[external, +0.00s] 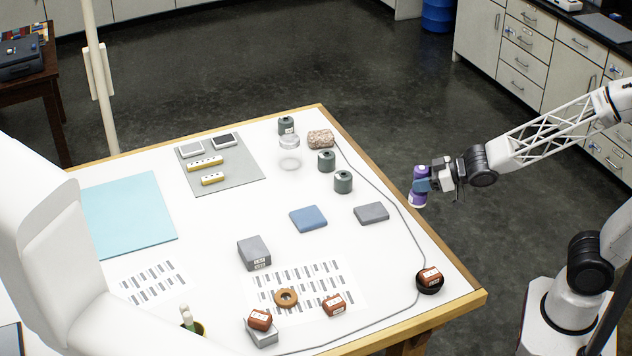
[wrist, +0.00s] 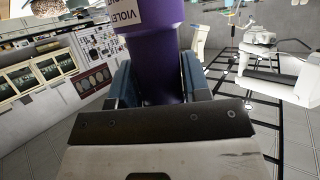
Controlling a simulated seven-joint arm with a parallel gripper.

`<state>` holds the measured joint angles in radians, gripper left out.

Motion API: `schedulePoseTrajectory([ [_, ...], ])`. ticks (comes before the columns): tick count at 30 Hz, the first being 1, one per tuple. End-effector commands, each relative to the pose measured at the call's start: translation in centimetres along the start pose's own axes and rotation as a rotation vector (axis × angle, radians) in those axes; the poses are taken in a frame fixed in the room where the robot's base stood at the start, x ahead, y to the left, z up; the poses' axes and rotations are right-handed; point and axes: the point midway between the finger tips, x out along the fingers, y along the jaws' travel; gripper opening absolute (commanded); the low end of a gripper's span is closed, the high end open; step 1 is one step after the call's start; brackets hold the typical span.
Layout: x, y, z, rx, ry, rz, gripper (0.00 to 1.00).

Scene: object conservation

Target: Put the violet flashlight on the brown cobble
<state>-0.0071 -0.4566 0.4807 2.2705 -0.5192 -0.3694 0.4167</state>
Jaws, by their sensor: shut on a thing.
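The violet flashlight (external: 418,199) is held roughly upright in the air beyond the table's right edge. My gripper (external: 422,185) is shut on its middle, with the arm reaching in from the right. In the wrist view, the violet body (wrist: 158,48) stands between the two blue-grey fingers of my gripper (wrist: 160,82), and a white label shows part of its name. The speckled brown cobble (external: 320,138) lies at the table's far right corner, left of and apart from the flashlight. The cobble cannot be made out surely in the wrist view.
Dark green canisters (external: 326,161) and a clear glass object (external: 289,142) stand near the cobble. A grey cable (external: 395,195) runs from there along the right side. Grey (external: 371,213) and blue (external: 308,218) blocks lie mid-table.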

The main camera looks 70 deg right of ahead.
Motion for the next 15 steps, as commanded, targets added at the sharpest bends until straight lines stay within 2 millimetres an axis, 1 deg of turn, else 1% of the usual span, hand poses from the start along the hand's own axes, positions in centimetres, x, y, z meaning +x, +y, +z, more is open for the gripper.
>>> schedulePoseTrajectory([
  [1, 0.8, 1.0, -0.6, 0.004, 0.0, 0.011, 0.15],
  [6, 3.3, 4.0, -2.4, 0.017, 0.001, 0.044, 0.15],
  [11, 5.6, 7.1, -3.9, 0.03, 0.0, 0.074, 0.15],
  [15, 7.6, 9.9, -5.1, 0.041, 0.001, 0.101, 0.15],
])
